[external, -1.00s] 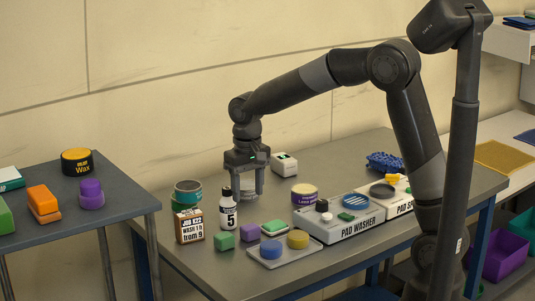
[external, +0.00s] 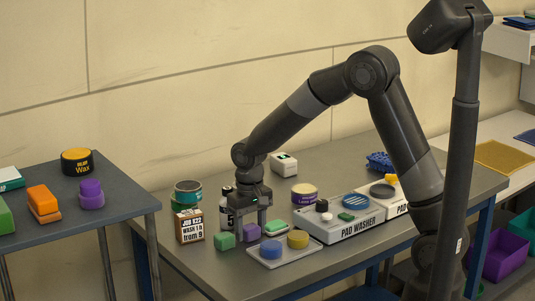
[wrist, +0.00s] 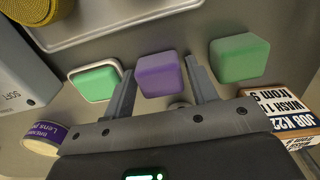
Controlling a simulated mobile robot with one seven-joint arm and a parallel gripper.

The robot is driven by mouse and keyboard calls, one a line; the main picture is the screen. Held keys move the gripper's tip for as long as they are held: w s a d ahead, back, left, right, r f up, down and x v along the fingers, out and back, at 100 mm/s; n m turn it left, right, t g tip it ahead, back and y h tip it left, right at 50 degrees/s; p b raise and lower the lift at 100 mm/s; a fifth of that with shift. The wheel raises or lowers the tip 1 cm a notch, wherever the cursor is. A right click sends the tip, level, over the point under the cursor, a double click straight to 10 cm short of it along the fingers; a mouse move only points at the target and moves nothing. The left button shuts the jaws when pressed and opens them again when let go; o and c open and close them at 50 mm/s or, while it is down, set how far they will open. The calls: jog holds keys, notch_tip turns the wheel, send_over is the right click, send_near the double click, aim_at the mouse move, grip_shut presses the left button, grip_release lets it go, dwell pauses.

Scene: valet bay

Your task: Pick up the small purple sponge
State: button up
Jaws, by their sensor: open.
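The small purple sponge (external: 250,232) is a little block standing on the grey workbench, between a green sponge (external: 225,240) on its left and a green-topped white piece (external: 275,228) on its right. My gripper (external: 252,228) is open and low over the bench at the purple sponge. In the wrist view the purple sponge (wrist: 159,74) lies just ahead of and between the fingertips (wrist: 160,68) of my gripper, with a finger on either side. The fingers do not appear closed on it. The exact height of the fingertips above the bench is hard to tell.
A tray (external: 268,262) with blue and yellow round pads lies in front. The pad washer (external: 345,226) stands to the right. Green blocks flank the fingers closely.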

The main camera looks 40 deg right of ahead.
jog(key=c, duration=0.7)
jog(key=shift+r, duration=0.1)
